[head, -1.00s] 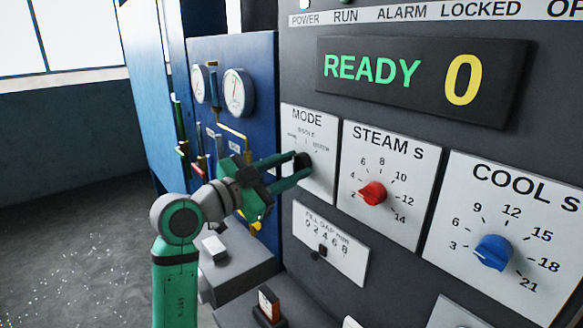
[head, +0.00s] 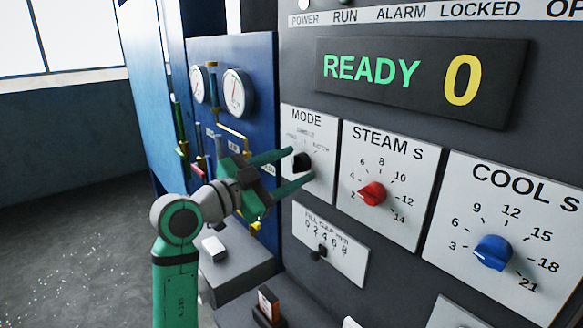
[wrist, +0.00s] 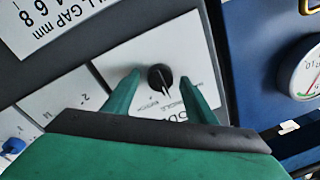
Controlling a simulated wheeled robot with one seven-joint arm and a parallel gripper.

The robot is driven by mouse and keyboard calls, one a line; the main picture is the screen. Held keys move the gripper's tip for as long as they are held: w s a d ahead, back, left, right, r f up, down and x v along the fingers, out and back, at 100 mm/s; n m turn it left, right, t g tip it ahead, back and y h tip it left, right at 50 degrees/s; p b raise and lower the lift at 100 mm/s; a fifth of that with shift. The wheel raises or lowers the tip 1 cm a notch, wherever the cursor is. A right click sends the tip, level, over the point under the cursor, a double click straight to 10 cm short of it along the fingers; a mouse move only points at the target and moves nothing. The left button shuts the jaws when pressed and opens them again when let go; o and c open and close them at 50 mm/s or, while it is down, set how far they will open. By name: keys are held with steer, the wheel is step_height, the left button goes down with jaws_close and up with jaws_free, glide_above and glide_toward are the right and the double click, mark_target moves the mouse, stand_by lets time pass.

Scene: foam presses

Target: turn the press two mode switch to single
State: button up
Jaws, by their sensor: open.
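The press mode switch is a black knob (head: 301,162) on a white MODE plate (head: 314,191), left of the STEAM S plate. It also shows in the wrist view (wrist: 160,77), upside down, with a light pointer mark aimed toward the row of small labels, roughly at the middle one. The exact label is too small to be sure. My green gripper (head: 302,165) is open, with one finger on either side of the knob. In the wrist view the fingers (wrist: 161,76) stand clear of the knob with gaps on both sides.
A red STEAM S knob (head: 372,194) and a blue COOL S knob (head: 493,253) are to the right. The display (head: 420,83) reads READY 0. Gauges and pipes on a blue panel (head: 259,75) are at the left.

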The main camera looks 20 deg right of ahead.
steer(key=shift+a, duration=0.1)
steer(key=v, duration=1)
steer(key=shift+s+a, duration=0.2)
steer(key=shift+a, duration=0.05)
